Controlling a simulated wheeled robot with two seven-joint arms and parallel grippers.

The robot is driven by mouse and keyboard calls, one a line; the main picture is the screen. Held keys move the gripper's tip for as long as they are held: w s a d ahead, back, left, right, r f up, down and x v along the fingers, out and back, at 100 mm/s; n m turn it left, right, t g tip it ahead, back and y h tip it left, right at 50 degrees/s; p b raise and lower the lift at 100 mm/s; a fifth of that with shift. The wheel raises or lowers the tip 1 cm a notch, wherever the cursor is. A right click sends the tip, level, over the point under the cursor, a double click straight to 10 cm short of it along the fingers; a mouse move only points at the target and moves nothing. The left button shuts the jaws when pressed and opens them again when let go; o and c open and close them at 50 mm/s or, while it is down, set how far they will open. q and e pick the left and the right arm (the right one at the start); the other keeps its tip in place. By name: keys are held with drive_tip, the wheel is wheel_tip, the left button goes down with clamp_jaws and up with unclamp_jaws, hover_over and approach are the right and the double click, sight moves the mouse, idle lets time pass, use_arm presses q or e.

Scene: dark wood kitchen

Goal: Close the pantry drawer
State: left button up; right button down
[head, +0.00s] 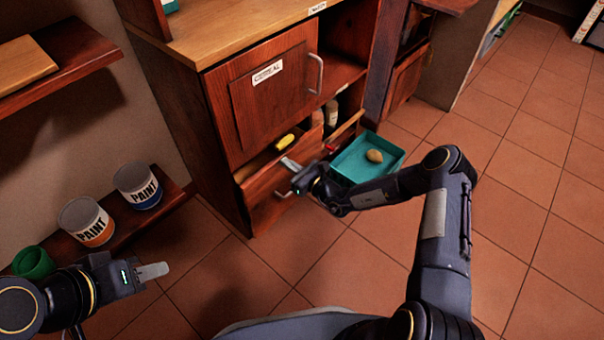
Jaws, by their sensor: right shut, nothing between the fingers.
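The wooden pantry drawer (258,192) is low in the cabinet and stands partly open. Its inside shows above the front panel, with a yellow item near its back right. My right gripper (291,164) is shut and empty, with its fingertips at the top edge of the drawer front, near its right end. I cannot tell whether they touch it. My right forearm and wrist come in from the right and hide part of the drawer's right side. My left gripper (152,271) is at the lower left, away from the drawer; its fingers look edge-on.
A teal tray (391,147) with a brown, potato-like item (375,156) is right of the drawer. Above the drawer is a closed cabinet door (262,105) with a label. Paint cans (138,186) stand on a low shelf at left. The tiled floor in front is clear.

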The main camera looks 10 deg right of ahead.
sight(279, 155)
drive_tip(key=x, duration=0.4)
use_arm(q)
drive_tip(key=shift+s+d+f+b, duration=0.1)
drive_tip(key=shift+f+b, duration=0.2)
drive_tip(key=shift+f, duration=0.05)
use_arm(e)
drive_tip(key=shift+w+r, duration=0.15)
drive_tip(key=shift+a+r, duration=0.1)
